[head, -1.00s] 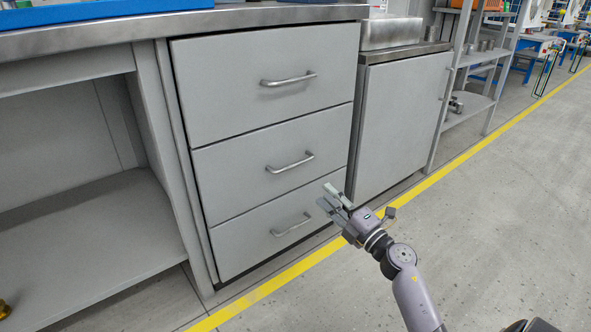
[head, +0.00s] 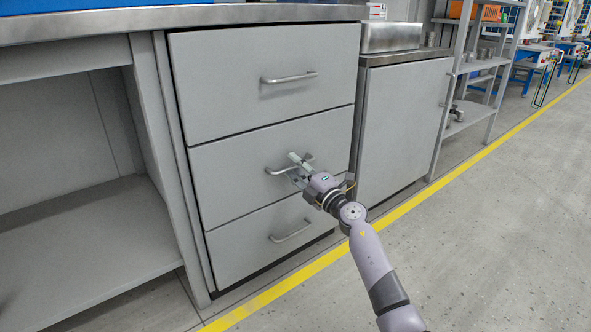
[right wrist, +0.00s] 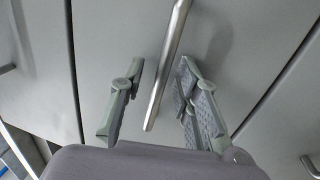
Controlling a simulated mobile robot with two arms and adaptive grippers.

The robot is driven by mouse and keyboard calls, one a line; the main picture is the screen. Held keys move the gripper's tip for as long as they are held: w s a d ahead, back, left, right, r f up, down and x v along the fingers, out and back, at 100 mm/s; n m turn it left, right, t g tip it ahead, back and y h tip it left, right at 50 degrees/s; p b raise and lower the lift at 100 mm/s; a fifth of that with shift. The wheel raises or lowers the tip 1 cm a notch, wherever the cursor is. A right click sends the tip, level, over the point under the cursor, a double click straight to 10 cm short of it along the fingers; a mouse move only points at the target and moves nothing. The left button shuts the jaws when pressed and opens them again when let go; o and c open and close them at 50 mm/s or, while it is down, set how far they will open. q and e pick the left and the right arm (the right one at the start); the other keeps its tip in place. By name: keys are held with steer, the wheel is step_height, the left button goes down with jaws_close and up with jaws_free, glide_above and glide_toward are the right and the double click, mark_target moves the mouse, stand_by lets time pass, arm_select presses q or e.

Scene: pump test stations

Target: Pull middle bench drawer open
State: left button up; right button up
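The middle drawer (head: 228,168) of the grey bench is shut, its front flush with the drawers above and below. Its bar handle (head: 277,172) is partly hidden by my right gripper (head: 296,168), which is at the handle's right part. In the right wrist view, the handle (right wrist: 170,65) runs between the two fingers of my open right gripper (right wrist: 161,66). One finger is on each side of the bar, with visible gaps. My left gripper is not in view.
The top drawer (head: 230,75) and bottom drawer (head: 240,240) are shut, each with its own bar handle. An open shelf bay (head: 90,230) lies left, and a grey cabinet (head: 400,120) right. The floor in front is clear beyond a yellow line (head: 420,195).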

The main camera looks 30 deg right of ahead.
steer(key=shift+c, duration=0.2)
jaws_close()
stand_by(0.6)
